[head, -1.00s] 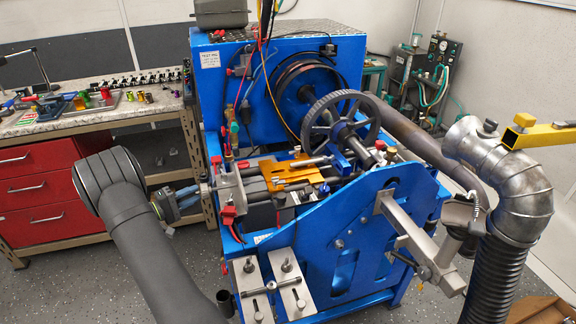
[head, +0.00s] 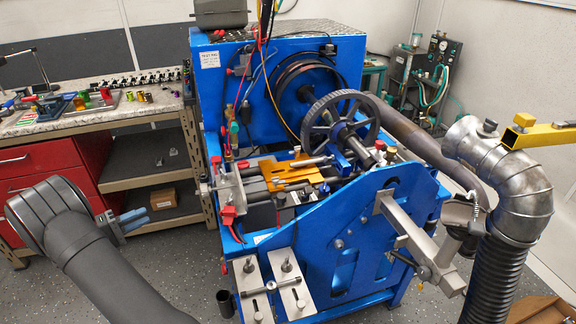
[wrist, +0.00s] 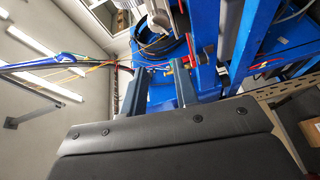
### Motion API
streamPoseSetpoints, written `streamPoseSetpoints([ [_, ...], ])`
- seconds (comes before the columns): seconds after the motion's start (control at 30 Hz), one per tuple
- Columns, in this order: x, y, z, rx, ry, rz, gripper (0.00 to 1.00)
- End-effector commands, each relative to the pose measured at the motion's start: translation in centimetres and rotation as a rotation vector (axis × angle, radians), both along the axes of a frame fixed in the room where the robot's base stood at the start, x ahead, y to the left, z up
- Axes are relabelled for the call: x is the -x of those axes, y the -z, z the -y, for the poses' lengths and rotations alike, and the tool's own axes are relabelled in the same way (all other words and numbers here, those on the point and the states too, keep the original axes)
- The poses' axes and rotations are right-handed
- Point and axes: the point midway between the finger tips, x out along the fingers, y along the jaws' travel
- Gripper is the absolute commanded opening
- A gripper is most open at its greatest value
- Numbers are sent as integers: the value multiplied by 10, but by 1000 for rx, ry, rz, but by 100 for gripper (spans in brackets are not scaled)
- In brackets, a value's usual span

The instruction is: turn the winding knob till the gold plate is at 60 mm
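The gold plate (head: 283,176) lies flat across the rods on top of the blue test rig, in the head view. A grey metal end block (head: 229,190) stands to its left. The winding knob is too small to make out surely at the block's left side. The millimetre scale cannot be read. My gripper (head: 146,217) is left of the rig, well apart from the block and the plate. In the wrist view its two fingers (wrist: 160,88) stand apart with nothing between them, so it is open and empty.
A large dark handwheel (head: 318,128) stands behind the plate. Cables hang down near the block's back. A workbench with red drawers (head: 40,175) is at the left, and a cardboard box (head: 163,199) sits on its lower shelf.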

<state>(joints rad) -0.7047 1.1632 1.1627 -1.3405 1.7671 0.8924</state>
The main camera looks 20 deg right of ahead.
Motion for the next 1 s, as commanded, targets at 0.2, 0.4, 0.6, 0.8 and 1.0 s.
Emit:
streamPoseSetpoints([
  [0.2,1,-14,7,-144,-13,179,28],
  [0.4,2,-26,13,-282,-14,344,28],
  [0.6,5,-37,18,-420,-4,507,28],
  [0.8,9,-47,24,-561,19,668,28],
  [1.0,14,-56,29,-700,52,829,28],
])
